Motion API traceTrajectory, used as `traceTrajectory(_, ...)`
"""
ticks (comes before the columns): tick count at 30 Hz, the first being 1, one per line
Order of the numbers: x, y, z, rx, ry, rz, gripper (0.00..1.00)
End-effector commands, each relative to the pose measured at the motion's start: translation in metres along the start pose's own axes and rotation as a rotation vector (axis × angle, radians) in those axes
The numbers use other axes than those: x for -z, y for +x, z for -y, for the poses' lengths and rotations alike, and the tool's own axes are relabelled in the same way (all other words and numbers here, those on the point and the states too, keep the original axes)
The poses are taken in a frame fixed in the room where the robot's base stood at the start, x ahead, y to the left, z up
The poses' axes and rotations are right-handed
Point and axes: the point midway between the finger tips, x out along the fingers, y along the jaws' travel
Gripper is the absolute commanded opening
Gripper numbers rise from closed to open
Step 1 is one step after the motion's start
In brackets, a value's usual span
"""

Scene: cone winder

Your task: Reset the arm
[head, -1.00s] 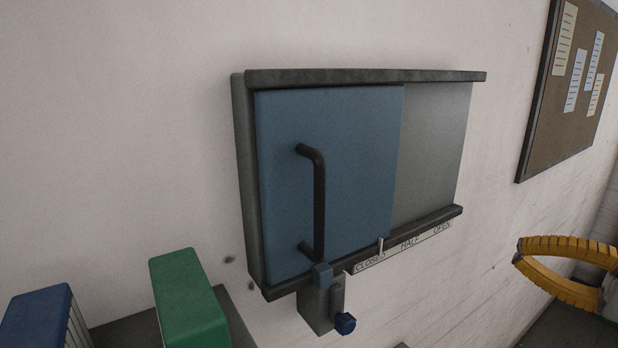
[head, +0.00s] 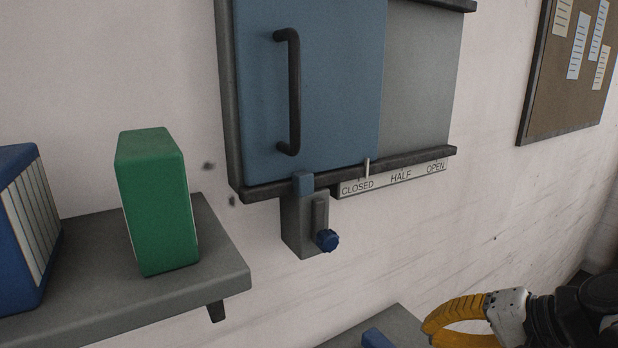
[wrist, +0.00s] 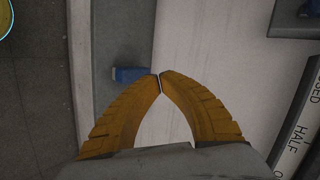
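My gripper (head: 436,328) is at the lower right of the head view, with its yellow curved fingers in front of the wall. In the wrist view the two fingertips (wrist: 160,83) meet, with nothing visible between them. The gripper is shut and empty. The rest of my arm runs off the right edge of the head view. The gripper is apart from the wall cabinet and its blue sliding door (head: 330,100).
The door's pointer is near CLOSED on the label strip (head: 400,177). A shelf (head: 225,270) holds a green box (head: 158,205) and blue binder (head: 22,235). A lower shelf (head: 395,322) holds a blue object (head: 377,339).

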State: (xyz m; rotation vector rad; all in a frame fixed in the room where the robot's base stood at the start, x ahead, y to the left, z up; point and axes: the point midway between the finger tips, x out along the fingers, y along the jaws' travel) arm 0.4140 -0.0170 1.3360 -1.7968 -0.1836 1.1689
Motion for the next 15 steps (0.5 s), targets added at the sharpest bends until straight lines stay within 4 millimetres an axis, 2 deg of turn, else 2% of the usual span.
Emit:
traceTrajectory(1,-0.022,0.037,-0.037,-0.080,-0.062,0.005,0.00)
traceTrajectory(3,-0.041,0.064,-0.074,-0.199,-0.161,-0.012,0.00)
traceTrajectory(6,-0.060,0.094,-0.122,-0.348,-0.328,-0.047,0.00)
traceTrajectory(10,-0.072,0.119,-0.166,-0.485,-0.550,-0.104,0.00)
traceTrajectory(12,-0.074,0.126,-0.180,-0.532,-0.650,-0.133,0.00)
traceTrajectory(15,-0.074,0.132,-0.189,-0.572,-0.753,-0.164,0.00)
